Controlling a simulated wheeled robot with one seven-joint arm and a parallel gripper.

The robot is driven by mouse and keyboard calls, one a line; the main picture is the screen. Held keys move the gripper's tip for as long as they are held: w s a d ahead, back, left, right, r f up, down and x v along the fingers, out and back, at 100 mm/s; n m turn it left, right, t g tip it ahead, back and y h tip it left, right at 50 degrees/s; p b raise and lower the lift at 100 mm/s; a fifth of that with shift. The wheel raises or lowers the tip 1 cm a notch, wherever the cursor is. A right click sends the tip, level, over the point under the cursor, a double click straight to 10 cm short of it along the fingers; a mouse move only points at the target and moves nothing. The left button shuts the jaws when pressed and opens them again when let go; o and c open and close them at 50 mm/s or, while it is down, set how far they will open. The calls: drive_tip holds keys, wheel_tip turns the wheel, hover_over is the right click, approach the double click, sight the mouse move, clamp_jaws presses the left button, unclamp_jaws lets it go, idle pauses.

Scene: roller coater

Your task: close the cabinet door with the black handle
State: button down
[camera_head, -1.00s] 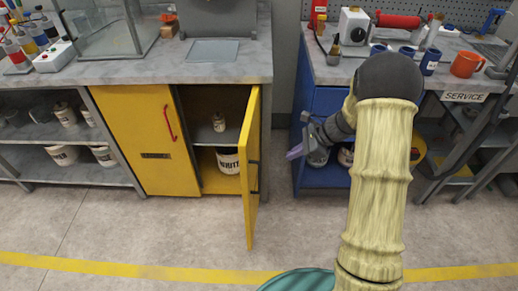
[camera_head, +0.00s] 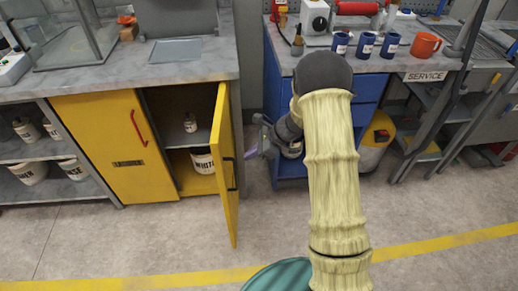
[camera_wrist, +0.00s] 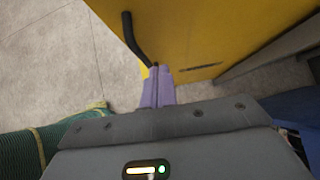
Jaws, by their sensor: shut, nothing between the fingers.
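The yellow cabinet door with the black handle (camera_head: 227,168) stands open, swung out toward me at the right of its cabinet. Its black handle (camera_head: 234,176) is on the outer face. The handle (camera_wrist: 133,36) also shows in the wrist view, on the yellow door panel (camera_wrist: 205,35). My gripper (camera_head: 251,154) is to the right of the door, on its outer side. In the wrist view my purple fingertips (camera_wrist: 158,76) are together and empty, close to the lower end of the handle. I cannot tell whether they touch the handle or the door.
The left yellow door with a red handle (camera_head: 137,127) is shut. A blue cabinet (camera_head: 284,107) stands to the right across a gap. The floor before the door is clear.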

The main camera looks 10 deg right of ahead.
sight(225, 163)
drive_tip(key=a, duration=0.1)
drive_tip(key=a+f, duration=0.1)
drive_tip(key=a, duration=0.1)
drive_tip(key=a+f, duration=0.1)
drive_tip(key=a, duration=0.1)
drive_tip(key=shift+w, duration=0.35)
drive_tip(key=shift+a, duration=0.5)
drive_tip(key=shift+w+a+b, duration=0.1)
drive_tip(key=shift+a+b, duration=0.05)
drive_tip(key=shift+b, duration=0.2)
